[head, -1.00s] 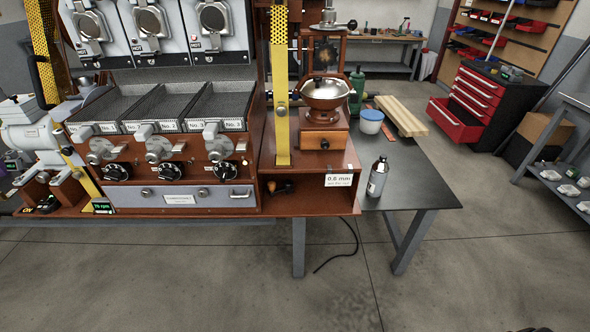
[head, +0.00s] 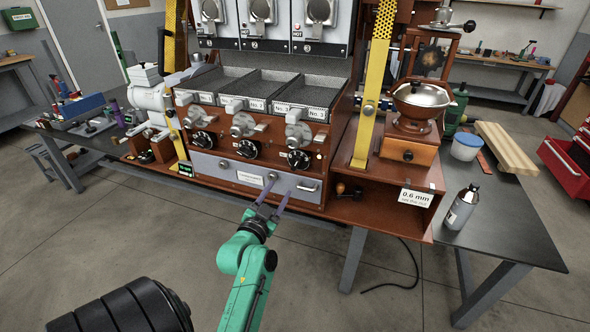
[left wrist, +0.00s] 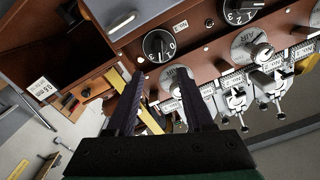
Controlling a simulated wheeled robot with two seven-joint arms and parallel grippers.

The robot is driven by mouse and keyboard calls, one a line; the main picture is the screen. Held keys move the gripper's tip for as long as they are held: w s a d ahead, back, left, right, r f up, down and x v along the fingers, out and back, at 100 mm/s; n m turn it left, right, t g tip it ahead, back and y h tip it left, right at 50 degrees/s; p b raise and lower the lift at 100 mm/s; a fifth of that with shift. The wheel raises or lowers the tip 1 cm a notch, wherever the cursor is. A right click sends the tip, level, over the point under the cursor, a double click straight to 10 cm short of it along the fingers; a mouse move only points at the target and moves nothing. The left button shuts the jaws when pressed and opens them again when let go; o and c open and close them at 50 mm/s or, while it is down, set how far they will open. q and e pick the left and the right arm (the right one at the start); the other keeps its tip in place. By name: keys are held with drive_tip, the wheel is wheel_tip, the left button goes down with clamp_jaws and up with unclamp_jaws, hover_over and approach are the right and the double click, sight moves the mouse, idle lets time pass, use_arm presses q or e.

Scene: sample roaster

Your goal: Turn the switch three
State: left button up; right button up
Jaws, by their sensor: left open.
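Switch three is the black round knob (head: 299,159) with white marks, at the right end of the row of knobs on the roaster's brown front panel. It also shows in the left wrist view (left wrist: 160,46), beyond the fingertips, with white numbers around it. My left gripper (head: 272,198) is open and empty. It is in front of the drawer, below and left of the knob in the head view. In the left wrist view both fingers (left wrist: 160,84) stand apart with nothing between them. My right gripper is not in view.
Two like knobs, the middle one (head: 247,149) and the left one (head: 203,141), sit in the same row. A grey drawer (head: 235,172) with a handle lies below. Above are metal levers and trays. A grinder (head: 409,146) and a bottle (head: 461,207) stand to the right.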

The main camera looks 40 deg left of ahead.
sight(294, 166)
use_arm(q)
drive_tip(key=p+x, duration=0.1)
drive_tip(key=x, duration=1.2)
drive_tip(key=shift+w, duration=0.1)
clamp_jaws()
